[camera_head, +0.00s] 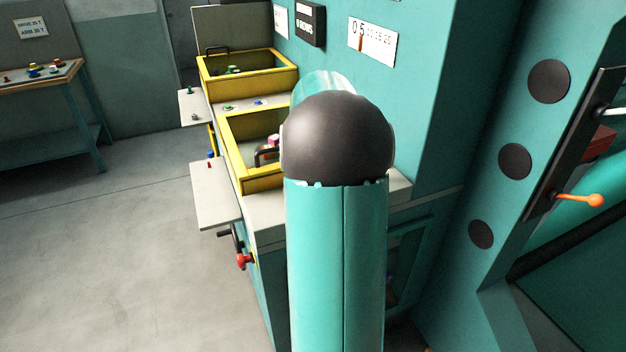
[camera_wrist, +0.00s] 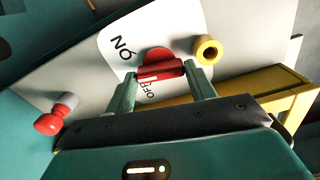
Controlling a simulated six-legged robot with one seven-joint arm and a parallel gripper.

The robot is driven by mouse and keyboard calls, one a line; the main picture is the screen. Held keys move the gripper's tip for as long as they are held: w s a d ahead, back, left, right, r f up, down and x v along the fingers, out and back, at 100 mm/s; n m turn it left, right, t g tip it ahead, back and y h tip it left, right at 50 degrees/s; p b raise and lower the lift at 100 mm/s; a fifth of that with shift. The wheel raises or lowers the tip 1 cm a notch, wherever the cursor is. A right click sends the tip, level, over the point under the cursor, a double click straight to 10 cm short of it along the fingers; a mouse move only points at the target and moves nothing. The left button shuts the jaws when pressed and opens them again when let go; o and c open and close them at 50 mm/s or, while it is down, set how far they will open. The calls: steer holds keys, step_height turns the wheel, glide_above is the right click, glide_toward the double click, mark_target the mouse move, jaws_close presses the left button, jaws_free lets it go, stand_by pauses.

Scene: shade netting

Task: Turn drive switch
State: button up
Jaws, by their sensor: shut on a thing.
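In the wrist view, a red drive switch knob (camera_wrist: 160,62) sits on a white plate (camera_wrist: 184,24) lettered ON and OFF. A pale mark on the knob lies on the side near OFF. My gripper (camera_wrist: 162,76) has one green finger on each side of the knob and is shut on it. The knob's lower part is partly hidden by the gripper. In the head view my own arm stands in the middle, and neither the gripper nor the switch shows there.
A yellow ring-shaped knob (camera_wrist: 207,50) is close to the right finger. A red-ended handle (camera_wrist: 50,120) sticks out at the left. In the head view, yellow-rimmed bins (camera_head: 247,77) line the machine, an orange lever (camera_head: 580,200) is at right, and the left floor is clear.

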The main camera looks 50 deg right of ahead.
steer(key=m, duration=0.3)
steer(key=shift+r+m, duration=0.1)
steer(key=shift+m, duration=2)
steer(key=o, duration=1)
step_height(320, 180, up, 14)
steer(key=shift+f, duration=0.15)
